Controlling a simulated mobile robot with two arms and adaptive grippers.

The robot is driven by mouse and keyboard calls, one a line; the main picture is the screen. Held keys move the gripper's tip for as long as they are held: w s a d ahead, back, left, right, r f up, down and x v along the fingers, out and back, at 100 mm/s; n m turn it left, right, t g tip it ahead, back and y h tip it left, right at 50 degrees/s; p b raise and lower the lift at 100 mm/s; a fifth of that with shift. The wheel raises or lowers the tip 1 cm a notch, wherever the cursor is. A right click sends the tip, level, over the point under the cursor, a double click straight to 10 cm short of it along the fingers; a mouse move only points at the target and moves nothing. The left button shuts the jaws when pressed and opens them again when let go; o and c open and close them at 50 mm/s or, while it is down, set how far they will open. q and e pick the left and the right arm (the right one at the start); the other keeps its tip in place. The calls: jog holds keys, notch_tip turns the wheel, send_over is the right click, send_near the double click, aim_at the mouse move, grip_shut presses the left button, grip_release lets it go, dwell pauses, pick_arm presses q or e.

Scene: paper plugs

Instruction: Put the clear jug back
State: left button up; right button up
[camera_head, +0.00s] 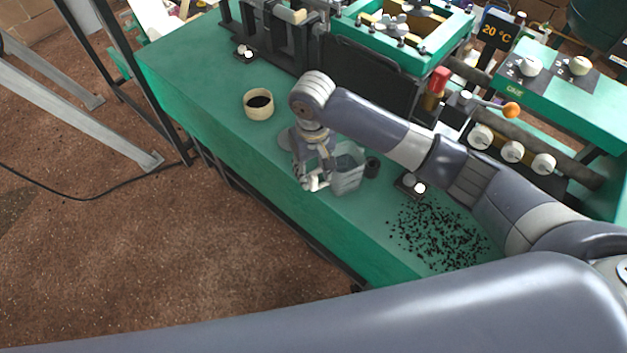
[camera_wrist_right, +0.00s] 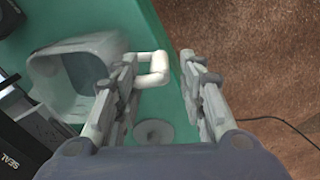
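The clear jug (camera_head: 349,172) stands on the green bench near its front edge, partly hidden by my right gripper in the head view. In the right wrist view the jug (camera_wrist_right: 52,72) is at the left, with its pale handle (camera_wrist_right: 158,70) reaching in between my fingers. My right gripper (camera_head: 316,183) is at the handle side of the jug. In the wrist view this gripper (camera_wrist_right: 165,85) is open, with a clear gap between the handle and its right finger. My left gripper is not in view.
A cream bowl with dark contents (camera_head: 258,104) stands further left on the bench. A small black cylinder (camera_head: 372,167) is close beside the jug. Black grains (camera_head: 437,235) are scattered to the right. Machinery with a green frame (camera_head: 430,58) stands behind.

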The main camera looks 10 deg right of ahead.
notch_tip(320, 180, up, 6)
jog(key=shift+f, duration=0.1)
dwell(0.6)
